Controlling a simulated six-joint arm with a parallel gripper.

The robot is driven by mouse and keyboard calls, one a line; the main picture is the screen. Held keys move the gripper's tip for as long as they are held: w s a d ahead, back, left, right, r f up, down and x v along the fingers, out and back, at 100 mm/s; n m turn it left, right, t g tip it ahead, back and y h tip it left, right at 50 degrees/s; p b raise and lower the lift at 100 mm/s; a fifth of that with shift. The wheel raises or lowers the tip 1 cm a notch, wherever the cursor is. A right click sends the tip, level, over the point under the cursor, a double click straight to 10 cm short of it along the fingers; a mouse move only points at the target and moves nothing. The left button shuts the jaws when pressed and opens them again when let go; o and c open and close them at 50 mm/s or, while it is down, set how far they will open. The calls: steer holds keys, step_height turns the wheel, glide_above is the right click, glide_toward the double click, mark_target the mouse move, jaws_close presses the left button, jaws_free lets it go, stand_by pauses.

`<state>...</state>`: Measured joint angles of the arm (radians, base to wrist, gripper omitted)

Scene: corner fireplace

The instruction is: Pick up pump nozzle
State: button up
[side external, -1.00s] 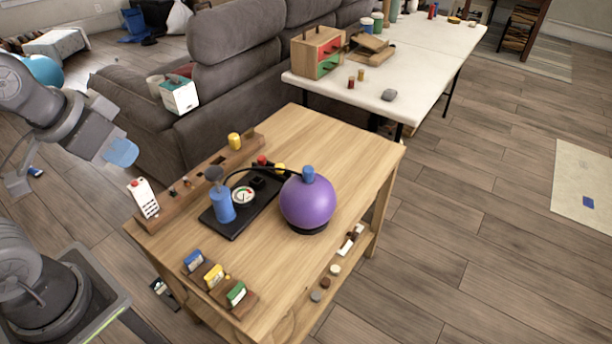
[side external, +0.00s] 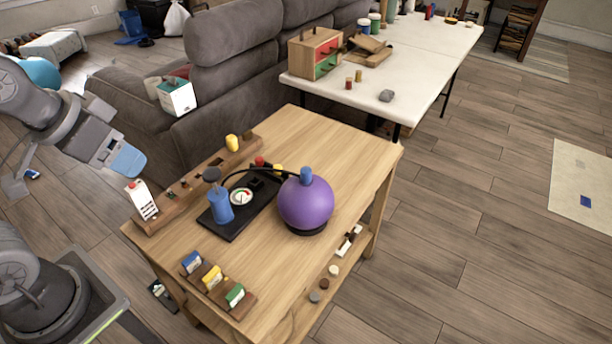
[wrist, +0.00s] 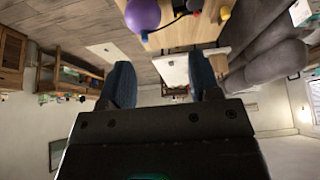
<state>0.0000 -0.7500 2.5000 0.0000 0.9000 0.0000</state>
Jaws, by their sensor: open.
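The purple ball (side external: 306,205) sits on a dark round base on the wooden table. A blue cylindrical piece (side external: 306,176), which looks like the pump nozzle, stands on top of the ball. A black hose (side external: 262,171) runs from it toward the blue pump (side external: 221,206) and its round gauge (side external: 241,197) on a black tray. My gripper (side external: 128,160) is in the air left of the table, well apart from the nozzle. In the wrist view its two fingers (wrist: 163,80) are apart with nothing between them. The purple ball (wrist: 143,14) shows inverted at that view's top edge.
A wooden rack (side external: 190,186) with a red-and-white carton (side external: 142,199) and a yellow cylinder (side external: 232,142) lines the table's left edge. A block holder (side external: 217,284) stands at the front. The grey couch (side external: 240,60) is behind. The table's right part is clear.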

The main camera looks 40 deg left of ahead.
steer(key=shift+w+r, duration=0.1)
steer(key=w+d+r+n+g, duration=0.1)
steer(key=w+r+n, duration=0.2)
steer(key=w, duration=0.5)
steer(key=n+g, duration=0.5)
steer(key=n, duration=0.7)
glide_above(306, 169)
step_height(306, 169, down, 14)
step_height(306, 169, down, 13)
steer(key=shift+f, duration=0.2)
steer(key=shift+c, duration=0.3)
